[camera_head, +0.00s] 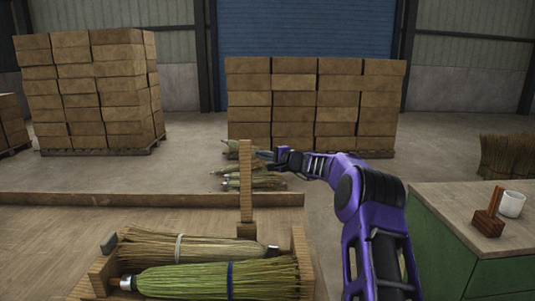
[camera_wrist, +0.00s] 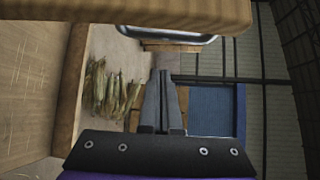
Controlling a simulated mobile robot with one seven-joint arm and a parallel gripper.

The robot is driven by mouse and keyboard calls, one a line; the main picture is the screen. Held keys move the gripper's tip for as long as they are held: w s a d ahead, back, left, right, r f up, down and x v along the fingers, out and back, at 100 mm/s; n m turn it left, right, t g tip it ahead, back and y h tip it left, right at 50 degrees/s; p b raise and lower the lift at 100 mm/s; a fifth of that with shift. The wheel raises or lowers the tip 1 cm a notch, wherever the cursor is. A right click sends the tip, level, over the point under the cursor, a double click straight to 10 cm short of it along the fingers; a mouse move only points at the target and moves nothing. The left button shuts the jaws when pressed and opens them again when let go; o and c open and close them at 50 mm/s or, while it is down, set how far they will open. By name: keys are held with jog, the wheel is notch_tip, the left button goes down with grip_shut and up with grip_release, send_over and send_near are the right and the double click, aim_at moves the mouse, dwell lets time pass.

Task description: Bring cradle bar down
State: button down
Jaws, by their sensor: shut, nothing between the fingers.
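The wooden cradle bar (camera_head: 246,185) stands upright at the back right of the wooden cradle (camera_head: 303,262). In the wrist view the bar (camera_wrist: 130,12) crosses the top, with a metal loop (camera_wrist: 165,33) along its edge. My gripper (camera_head: 264,155) is beside the upper part of the bar, on its right. Its fingers (camera_wrist: 163,76) are together and empty, pointing toward the bar, with a gap to the loop in the wrist view. In the cradle lie a broom with a white band (camera_head: 195,247) and a greener broom with a blue band (camera_head: 210,280).
Several loose brooms (camera_head: 255,180) lie on the floor behind the bar. Stacked boxes (camera_head: 315,100) stand at the back. A green bench (camera_head: 470,240) at right holds a white cup (camera_head: 511,204) and a wooden block (camera_head: 487,223).

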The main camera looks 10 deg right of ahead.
jog(key=shift+a+r, duration=0.1)
jog(key=shift+a, duration=1.65)
jog(key=shift+s, duration=0.1)
